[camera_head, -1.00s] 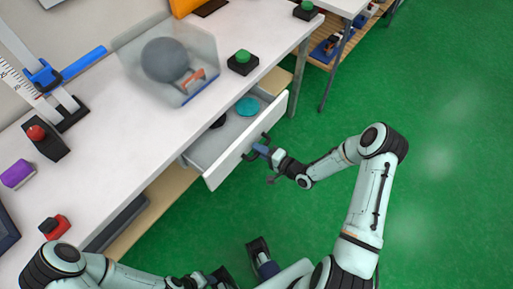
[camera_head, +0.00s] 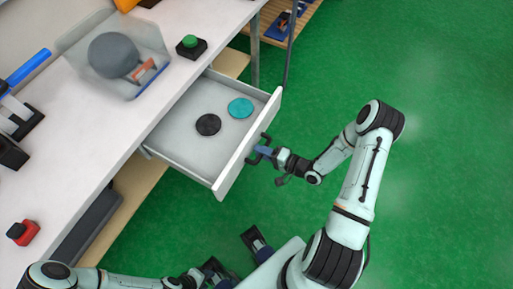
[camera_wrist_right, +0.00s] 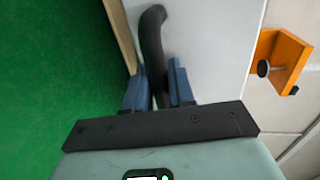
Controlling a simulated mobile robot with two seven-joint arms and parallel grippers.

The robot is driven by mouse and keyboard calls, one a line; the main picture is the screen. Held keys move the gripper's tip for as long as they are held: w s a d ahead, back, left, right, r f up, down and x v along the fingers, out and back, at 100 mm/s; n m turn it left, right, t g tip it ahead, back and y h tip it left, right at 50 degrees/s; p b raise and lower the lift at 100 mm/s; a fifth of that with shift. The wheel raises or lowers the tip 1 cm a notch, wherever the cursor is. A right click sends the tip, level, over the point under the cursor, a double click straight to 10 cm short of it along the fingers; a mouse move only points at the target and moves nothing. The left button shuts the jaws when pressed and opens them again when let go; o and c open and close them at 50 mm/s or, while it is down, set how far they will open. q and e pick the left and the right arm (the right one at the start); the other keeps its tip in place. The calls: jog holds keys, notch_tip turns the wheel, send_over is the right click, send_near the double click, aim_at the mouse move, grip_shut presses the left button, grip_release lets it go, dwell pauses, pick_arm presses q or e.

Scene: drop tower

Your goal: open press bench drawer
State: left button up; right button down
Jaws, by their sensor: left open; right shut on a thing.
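The press bench drawer (camera_head: 185,133) stands well out from the bench, with its inside open to view. A black disc (camera_head: 208,124) and a teal disc (camera_head: 240,107) lie flat in it. Its white front carries a dark bar handle (camera_head: 252,158). My right gripper (camera_head: 263,151) is shut on this handle. In the right wrist view the blue fingers (camera_wrist_right: 158,84) stand on either side of the dark handle (camera_wrist_right: 151,35), against the white drawer front (camera_wrist_right: 215,50). My left gripper (camera_head: 234,256) is open and empty at the bottom, clear of the drawer.
The white bench top (camera_head: 120,125) holds a clear bin (camera_head: 128,85) with a grey ball, a green button (camera_head: 190,46) and a red button (camera_head: 22,232). An orange clamp (camera_wrist_right: 280,62) shows in the right wrist view. The green floor (camera_head: 430,190) to the right is clear.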

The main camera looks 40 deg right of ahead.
jog(key=shift+s, duration=0.1)
jog(key=c, duration=1.1)
grip_release()
jog(key=shift+d, duration=0.1)
jog(key=v, duration=1.3)
jog(key=shift+s, duration=0.15)
jog(key=shift+d, duration=0.1)
